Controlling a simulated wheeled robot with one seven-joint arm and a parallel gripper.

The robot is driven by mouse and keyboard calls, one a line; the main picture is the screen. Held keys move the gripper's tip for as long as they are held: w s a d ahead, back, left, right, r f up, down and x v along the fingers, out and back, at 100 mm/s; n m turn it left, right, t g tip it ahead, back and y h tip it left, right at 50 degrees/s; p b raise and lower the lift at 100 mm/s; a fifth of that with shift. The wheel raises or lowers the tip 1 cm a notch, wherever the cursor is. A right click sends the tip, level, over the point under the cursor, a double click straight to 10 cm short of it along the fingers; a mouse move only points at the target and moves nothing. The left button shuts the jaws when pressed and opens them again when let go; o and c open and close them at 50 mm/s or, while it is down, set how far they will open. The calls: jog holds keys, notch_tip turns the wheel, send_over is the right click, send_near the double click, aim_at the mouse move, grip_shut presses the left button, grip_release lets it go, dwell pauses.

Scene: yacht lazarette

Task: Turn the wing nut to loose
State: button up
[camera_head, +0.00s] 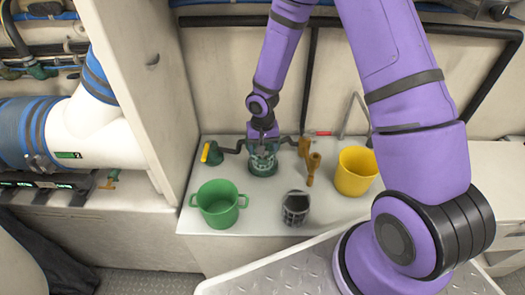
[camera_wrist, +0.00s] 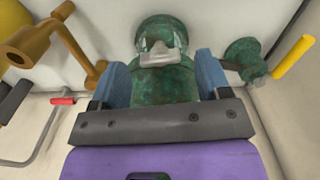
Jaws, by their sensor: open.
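A green strainer-like fitting (camera_head: 262,168) stands at the back middle of the white counter. Its mottled green body (camera_wrist: 165,85) fills the middle of the wrist view. A pale grey winged piece, which looks like the wing nut (camera_wrist: 160,52), sits on it. My gripper (camera_wrist: 163,66) is open, with one blue finger on each side of the green body and the winged piece between them. I cannot tell whether the fingers touch anything. In the head view my gripper (camera_head: 263,142) is directly over the fitting and hides part of its top.
A green valve with a yellow handle (camera_head: 211,153) is left of the fitting. A brown fitting (camera_head: 312,165) is close on its right. A green pot (camera_head: 218,205), a dark basket (camera_head: 296,208) and a yellow bucket (camera_head: 356,171) stand on the counter. A red-tipped tool (camera_head: 320,133) is behind.

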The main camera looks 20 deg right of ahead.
notch_tip(320, 180, up, 9)
jog(key=shift+f, duration=0.2)
jog(key=shift+c, duration=0.4)
